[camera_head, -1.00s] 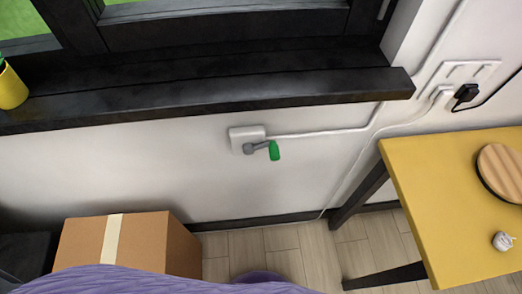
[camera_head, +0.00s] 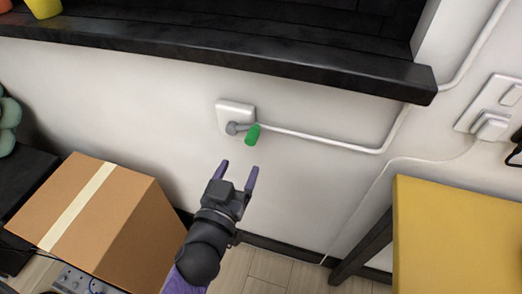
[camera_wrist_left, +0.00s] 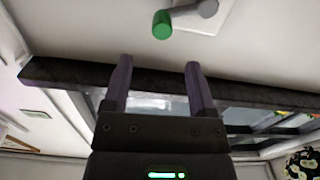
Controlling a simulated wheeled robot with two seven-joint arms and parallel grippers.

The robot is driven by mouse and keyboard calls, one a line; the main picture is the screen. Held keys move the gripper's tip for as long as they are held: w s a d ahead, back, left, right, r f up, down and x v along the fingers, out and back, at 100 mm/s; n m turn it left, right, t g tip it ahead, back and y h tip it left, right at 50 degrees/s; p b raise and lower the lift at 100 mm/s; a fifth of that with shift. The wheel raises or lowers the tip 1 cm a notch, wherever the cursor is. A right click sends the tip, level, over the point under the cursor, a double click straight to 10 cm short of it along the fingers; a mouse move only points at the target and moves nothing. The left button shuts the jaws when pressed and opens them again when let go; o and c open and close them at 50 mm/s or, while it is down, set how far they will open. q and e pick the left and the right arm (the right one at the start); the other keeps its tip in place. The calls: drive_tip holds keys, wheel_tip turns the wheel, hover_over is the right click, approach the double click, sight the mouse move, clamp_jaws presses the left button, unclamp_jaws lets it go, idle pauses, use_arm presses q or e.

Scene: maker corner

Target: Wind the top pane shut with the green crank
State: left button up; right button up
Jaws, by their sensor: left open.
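The crank's green handle (camera_head: 253,135) sits at the end of a short grey arm (camera_head: 236,128) on a white wall box (camera_head: 221,113) below the window sill. The handle points down and right of the box. My left gripper (camera_head: 238,168) is open and empty, its purple fingers pointing up toward the handle from below, apart from it. In the left wrist view, the green handle (camera_wrist_left: 162,24) is at the top, beyond the two open fingers (camera_wrist_left: 158,72). The top pane is not clearly seen. My right gripper is not in view.
The dark sill (camera_head: 300,75) juts out above the crank. A cardboard box (camera_head: 110,215) stands at lower left, and a yellow table (camera_head: 450,235) at lower right. A white conduit (camera_head: 330,141) runs right from the wall box. The wall around the crank is clear.

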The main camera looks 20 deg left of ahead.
sight(250, 143)
use_arm(q)
drive_tip(key=w+b, duration=0.1)
drive_tip(key=w, duration=0.7)
drive_tip(key=shift+w, duration=0.5)
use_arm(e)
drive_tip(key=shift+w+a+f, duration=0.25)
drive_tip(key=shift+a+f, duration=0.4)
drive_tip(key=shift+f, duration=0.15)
use_arm(q)
drive_tip(key=shift+c, duration=1.1)
drive_tip(key=c, duration=0.7)
clamp_jaws()
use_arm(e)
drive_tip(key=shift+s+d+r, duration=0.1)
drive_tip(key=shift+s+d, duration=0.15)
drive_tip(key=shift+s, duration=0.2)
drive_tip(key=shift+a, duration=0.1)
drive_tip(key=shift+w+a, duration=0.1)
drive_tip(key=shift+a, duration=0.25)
